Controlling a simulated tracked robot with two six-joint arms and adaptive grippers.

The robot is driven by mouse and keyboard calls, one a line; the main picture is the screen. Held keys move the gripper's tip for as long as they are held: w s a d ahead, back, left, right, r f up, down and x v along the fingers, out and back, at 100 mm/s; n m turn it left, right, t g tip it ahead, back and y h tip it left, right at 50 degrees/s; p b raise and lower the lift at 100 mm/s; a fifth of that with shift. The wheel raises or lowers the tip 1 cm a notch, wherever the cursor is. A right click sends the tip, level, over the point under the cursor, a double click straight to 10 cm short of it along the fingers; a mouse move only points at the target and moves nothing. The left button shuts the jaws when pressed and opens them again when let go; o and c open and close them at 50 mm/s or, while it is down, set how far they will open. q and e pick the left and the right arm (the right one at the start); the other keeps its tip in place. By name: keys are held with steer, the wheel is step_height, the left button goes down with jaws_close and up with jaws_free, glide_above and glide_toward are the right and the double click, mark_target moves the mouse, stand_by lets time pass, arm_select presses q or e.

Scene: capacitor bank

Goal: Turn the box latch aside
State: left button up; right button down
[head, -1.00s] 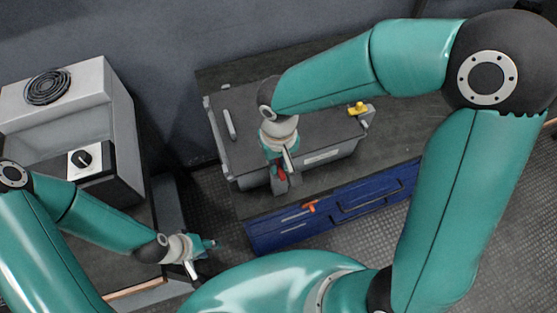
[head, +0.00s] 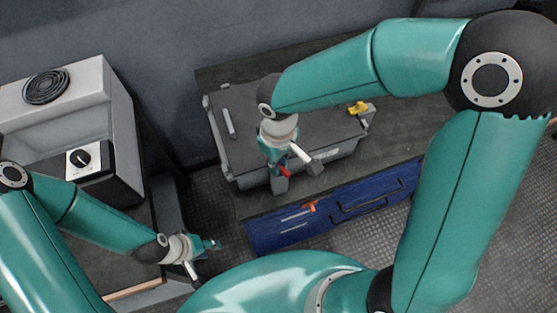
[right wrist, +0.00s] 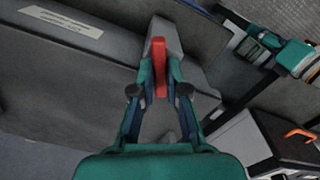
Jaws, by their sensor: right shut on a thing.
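The dark grey box (head: 235,158) stands on the bench in the head view, and its side fills the left of the right wrist view (right wrist: 90,65). The red latch (right wrist: 159,65) is at the box's front side, beside a grey block (right wrist: 168,34). My right gripper (right wrist: 160,76) is shut on the red latch, with one finger on each side of it. In the head view my right gripper (head: 284,172) partly hides the latch. My left gripper (head: 211,244) hangs low at the left, apart from the box; its fingers are too small to read.
A yellow piece (head: 358,108) sits at the box's right end. A grey cabinet (head: 118,125) with a black knob (head: 82,158) stands at the left. Open floor shows at the lower right.

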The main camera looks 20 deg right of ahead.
steer(key=n, duration=0.5)
steer(key=shift+r+n, duration=0.1)
steer(key=shift+n, duration=0.3)
steer(key=n+p, duration=0.1)
steer(key=n, duration=0.5)
steer(key=shift+p, duration=0.35)
steer(key=shift+w+n, duration=0.1)
steer(key=shift+n, duration=0.2)
steer(key=c, duration=1.2)
jaws_free()
step_height(320, 180, up, 12)
steer(key=shift+f, duration=0.1)
steer(key=shift+f, duration=0.1)
